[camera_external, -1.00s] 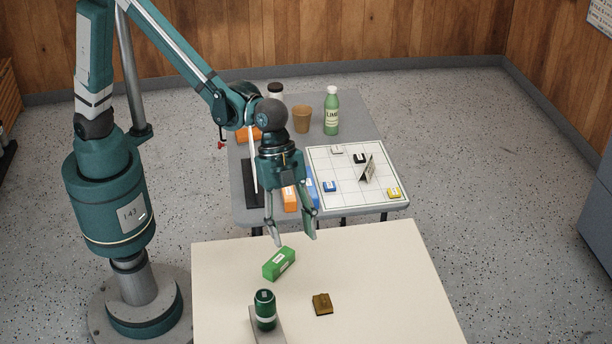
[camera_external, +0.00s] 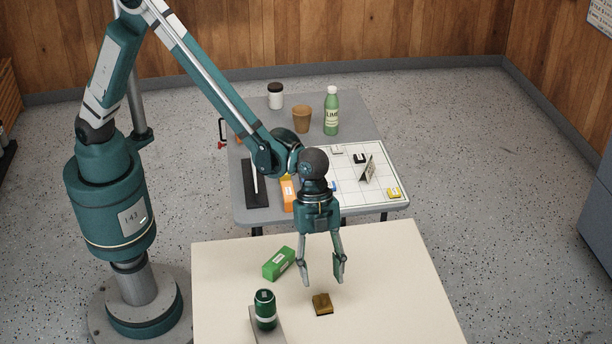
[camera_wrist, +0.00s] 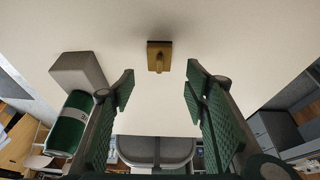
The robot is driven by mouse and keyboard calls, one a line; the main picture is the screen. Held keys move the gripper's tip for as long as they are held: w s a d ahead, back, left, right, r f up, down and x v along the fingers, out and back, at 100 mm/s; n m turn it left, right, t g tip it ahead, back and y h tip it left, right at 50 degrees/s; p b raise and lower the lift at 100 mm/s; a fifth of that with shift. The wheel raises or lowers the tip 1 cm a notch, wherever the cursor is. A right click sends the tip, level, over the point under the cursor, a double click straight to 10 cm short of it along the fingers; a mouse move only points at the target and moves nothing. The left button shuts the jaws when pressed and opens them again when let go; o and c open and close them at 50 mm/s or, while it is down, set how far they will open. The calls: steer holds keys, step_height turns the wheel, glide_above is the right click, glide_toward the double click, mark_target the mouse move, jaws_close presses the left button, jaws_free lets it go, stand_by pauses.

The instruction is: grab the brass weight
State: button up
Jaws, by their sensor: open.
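The brass weight (camera_external: 322,304) is a small brown-gold block lying on the cream table (camera_external: 400,290). In the wrist view the brass weight (camera_wrist: 159,56) shows a square base with a raised part on top, ahead of the gap between the fingers. My gripper (camera_external: 321,281) is open and empty, above the table and a little behind the weight in the external view. The fingers (camera_wrist: 160,85) stand apart on either side in the wrist view, and neither touches the weight.
A green box (camera_external: 279,264) lies to the left of the weight. Behind, a grey table (camera_external: 240,216) carries a lime bottle (camera_external: 331,112), a brown cup (camera_external: 302,119) and a white grid board (camera_external: 365,203).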

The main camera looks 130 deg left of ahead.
mark_target(323, 297)
steer(key=shift+b+x, duration=0.3)
steer(key=shift+x, duration=1)
steer(key=shift+b+x, duration=0.8)
steer(key=shift+x, duration=1.8)
steer(key=shift+s, duration=0.1)
steer(key=shift+d, duration=0.1)
steer(key=c, duration=1.2)
steer(key=shift+c, duration=0.2)
steer(key=shift+r, duration=0.1)
